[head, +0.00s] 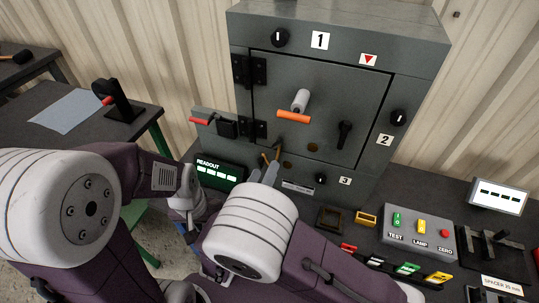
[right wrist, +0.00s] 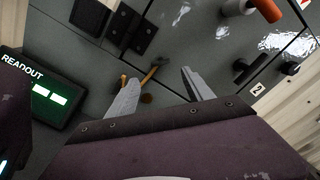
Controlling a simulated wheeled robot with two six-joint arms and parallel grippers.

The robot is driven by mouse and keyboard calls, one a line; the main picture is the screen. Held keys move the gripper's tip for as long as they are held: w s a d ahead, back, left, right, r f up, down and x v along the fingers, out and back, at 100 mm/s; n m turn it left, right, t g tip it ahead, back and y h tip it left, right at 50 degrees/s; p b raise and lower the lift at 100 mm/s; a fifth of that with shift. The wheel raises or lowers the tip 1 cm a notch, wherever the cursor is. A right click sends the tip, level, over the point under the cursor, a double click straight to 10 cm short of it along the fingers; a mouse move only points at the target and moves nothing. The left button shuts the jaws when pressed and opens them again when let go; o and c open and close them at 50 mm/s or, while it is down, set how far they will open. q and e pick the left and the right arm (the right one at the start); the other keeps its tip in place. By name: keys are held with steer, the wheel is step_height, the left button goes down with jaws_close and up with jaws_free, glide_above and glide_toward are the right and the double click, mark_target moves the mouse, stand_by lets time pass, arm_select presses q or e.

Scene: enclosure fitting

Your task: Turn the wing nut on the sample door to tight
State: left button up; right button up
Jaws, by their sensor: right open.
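The grey sample door (head: 300,90) is shut on the front of a grey cabinet. Near its lower left edge is a small brass-coloured piece with a dark end (head: 277,153), which may be the wing nut; its shape is too small to be sure. It also shows in the right wrist view (right wrist: 150,75). My right gripper (head: 265,172) is open just in front of it. In the right wrist view my right gripper (right wrist: 159,77) has its fingertips apart, with the piece seen between them; contact cannot be told. My left arm shows at left, but its gripper is not visible.
An orange-barred handle (head: 294,116) juts from the door, with a black knob (head: 345,130) to its right. A red-tipped lever (head: 205,121) sticks out left. A readout (head: 217,172) stands below. A button box (head: 418,232) and small parts crowd the bench at right.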

mark_target(276, 147)
steer(key=b+x, duration=0.2)
steer(key=x, duration=0.6)
steer(key=shift+w+d+f, duration=0.1)
steer(key=shift+w, duration=0.2)
steer(key=shift+w+d, duration=0.1)
steer(key=shift+w, duration=0.2)
jaws_close()
